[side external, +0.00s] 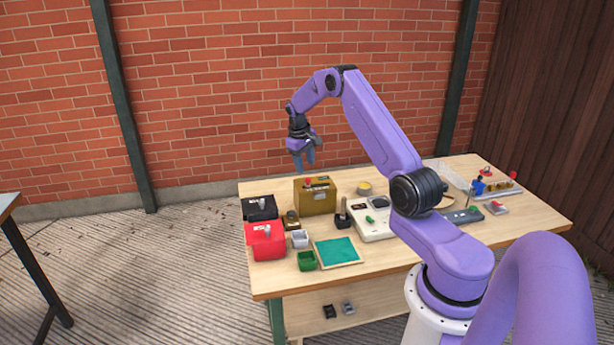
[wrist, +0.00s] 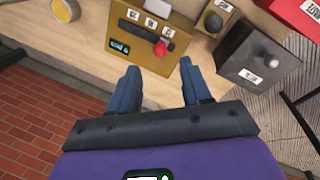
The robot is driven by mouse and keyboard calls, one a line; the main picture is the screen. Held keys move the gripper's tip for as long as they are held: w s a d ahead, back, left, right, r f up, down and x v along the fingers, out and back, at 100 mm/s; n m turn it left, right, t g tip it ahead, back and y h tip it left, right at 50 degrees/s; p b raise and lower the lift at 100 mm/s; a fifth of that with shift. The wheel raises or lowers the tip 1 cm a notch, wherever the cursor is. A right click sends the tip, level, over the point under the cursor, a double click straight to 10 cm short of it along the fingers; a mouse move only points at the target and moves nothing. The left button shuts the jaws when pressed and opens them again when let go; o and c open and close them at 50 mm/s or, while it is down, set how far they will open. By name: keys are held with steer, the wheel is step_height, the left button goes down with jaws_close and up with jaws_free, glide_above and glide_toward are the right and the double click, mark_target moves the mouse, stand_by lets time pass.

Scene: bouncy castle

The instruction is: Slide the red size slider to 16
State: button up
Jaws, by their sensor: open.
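A gold box (side external: 316,203) stands at the back left of the table. It has a red knob (side external: 307,182) on top. In the wrist view the gold box (wrist: 175,62) shows white labels and a small dark display (wrist: 119,47) with unreadable digits. The red knob (wrist: 160,49) sits by a dark slot or bar there. My gripper (side external: 303,165) is open and empty, above the gold box and pointing down. In the wrist view its two fingers (wrist: 158,80) are apart, with the red knob ahead of the gap, not touched.
A black box (side external: 259,208) and a red box (side external: 265,243), each with a grey knob, stand left of the gold box. A small olive box (side external: 290,220) and a joystick (side external: 342,215) are near it. A white console (side external: 372,229) lies to the right.

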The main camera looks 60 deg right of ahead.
mark_target(308, 181)
steer(key=f, duration=0.4)
steer(key=d+f, duration=0.1)
steer(key=f, duration=0.1)
steer(key=shift+s, duration=0.15)
steer(key=shift+d+r, duration=0.1)
jaws_close()
